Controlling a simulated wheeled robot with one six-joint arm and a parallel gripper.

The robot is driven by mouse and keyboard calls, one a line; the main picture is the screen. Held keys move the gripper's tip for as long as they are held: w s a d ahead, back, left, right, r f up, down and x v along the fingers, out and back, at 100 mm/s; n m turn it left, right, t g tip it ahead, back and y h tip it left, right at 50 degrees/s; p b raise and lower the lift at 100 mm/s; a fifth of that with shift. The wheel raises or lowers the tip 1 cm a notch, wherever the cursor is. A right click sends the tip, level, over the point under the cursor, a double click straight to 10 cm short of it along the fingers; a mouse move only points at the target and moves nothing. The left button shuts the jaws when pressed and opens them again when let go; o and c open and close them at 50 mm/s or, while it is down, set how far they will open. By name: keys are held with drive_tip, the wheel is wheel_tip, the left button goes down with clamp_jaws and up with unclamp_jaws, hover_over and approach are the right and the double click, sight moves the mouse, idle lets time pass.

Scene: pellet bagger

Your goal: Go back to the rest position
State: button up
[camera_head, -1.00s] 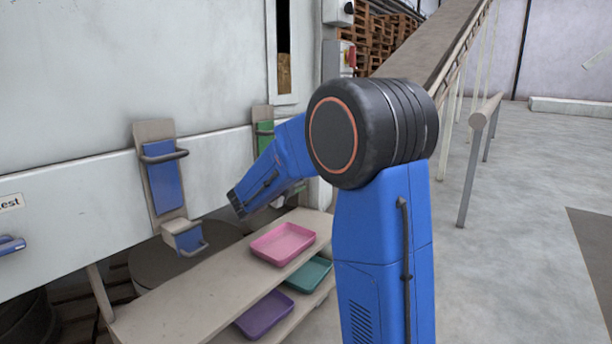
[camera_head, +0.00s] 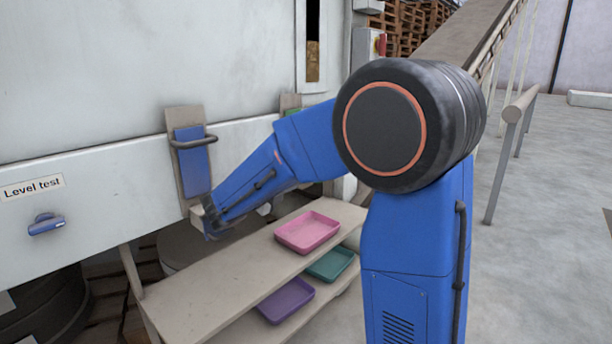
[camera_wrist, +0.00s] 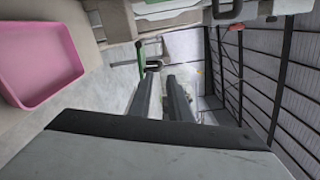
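My gripper (camera_wrist: 160,80) shows in the wrist view with two dark fingers apart and nothing between them. In the head view my blue arm reaches left across the machine front, and its end is over the shelf's back edge, in front of the lower part of the left grey bracket. The fingers are too small to make out there. A blue flap with a dark handle (camera_head: 193,165) is on that bracket.
A pink tray (camera_head: 308,232) lies on the upper shelf (camera_head: 190,295); it also shows in the wrist view (camera_wrist: 38,58). A teal tray (camera_head: 331,264) and a purple tray (camera_head: 286,300) are below. A railing (camera_head: 508,150) stands right, with open floor beyond.

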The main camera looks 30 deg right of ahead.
drive_tip(key=shift+s+a, duration=0.1)
drive_tip(key=shift+a, duration=0.25)
idle(0.3)
drive_tip(key=s+d+f+m+g+y, duration=0.2)
drive_tip(key=s+f+m+y, duration=0.25)
drive_tip(key=s+m, duration=0.55)
drive_tip(key=s+d+f+m+g+y, duration=0.25)
drive_tip(key=s+f+m+y, duration=0.2)
drive_tip(key=s+m, duration=0.55)
drive_tip(key=s+a+f+m+t+y, duration=0.1)
drive_tip(key=s+a+f+m+y, duration=0.1)
drive_tip(key=s+a+m+y, duration=0.2)
drive_tip(key=s+a+f+m+t+y, duration=0.2)
drive_tip(key=s+a+f+m+y, duration=0.1)
drive_tip(key=s+a+m, duration=0.6)
drive_tip(key=s+m+y, duration=0.1)
drive_tip(key=m, duration=0.2)
drive_tip(key=shift+s+f, duration=0.3)
drive_tip(key=shift+f, duration=0.05)
